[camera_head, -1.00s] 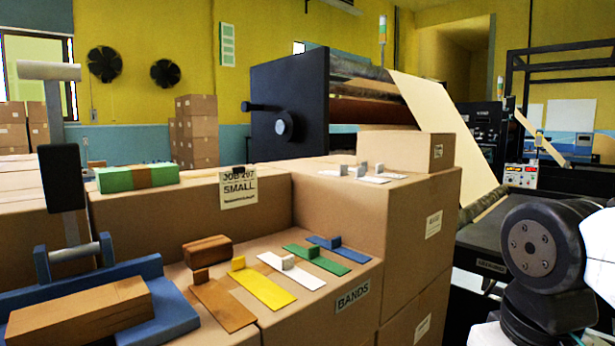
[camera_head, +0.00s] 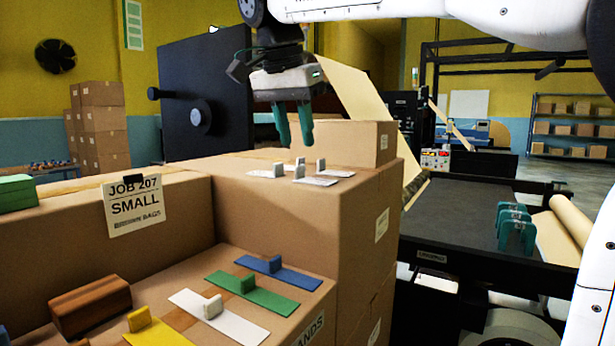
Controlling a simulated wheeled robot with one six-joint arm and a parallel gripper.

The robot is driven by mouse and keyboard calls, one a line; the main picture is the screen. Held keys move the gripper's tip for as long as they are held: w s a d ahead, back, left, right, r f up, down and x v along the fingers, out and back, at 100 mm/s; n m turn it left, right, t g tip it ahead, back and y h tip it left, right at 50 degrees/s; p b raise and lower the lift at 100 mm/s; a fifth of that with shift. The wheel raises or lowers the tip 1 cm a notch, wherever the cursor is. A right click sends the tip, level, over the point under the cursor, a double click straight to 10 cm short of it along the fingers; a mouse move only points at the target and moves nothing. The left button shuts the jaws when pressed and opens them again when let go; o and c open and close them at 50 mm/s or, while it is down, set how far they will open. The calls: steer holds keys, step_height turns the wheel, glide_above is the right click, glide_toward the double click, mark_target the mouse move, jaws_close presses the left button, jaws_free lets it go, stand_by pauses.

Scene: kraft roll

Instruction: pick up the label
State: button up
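Several small white labels with upright grey tabs lie close together on top of the tall cardboard box (camera_head: 350,200). One is the left label (camera_head: 262,174), one the front label (camera_head: 313,182) and one the right label (camera_head: 337,173). My gripper (camera_head: 294,128) points down above them, with its two teal fingers apart and nothing between them. Its fingertips appear a little above the tabs. I cannot tell exactly which tab they are over.
Blue (camera_head: 279,272), green (camera_head: 254,294), white (camera_head: 219,315) and yellow (camera_head: 156,329) bands with tabs lie on a lower box in front. A small carton (camera_head: 357,142) stands just behind the labels. A "JOB 207 SMALL" sign (camera_head: 134,204) hangs at left.

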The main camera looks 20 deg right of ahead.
mark_target(302, 178)
steer(key=x, duration=0.6)
steer(key=shift+s+a, duration=0.1)
steer(key=shift+a, duration=0.05)
jaws_close()
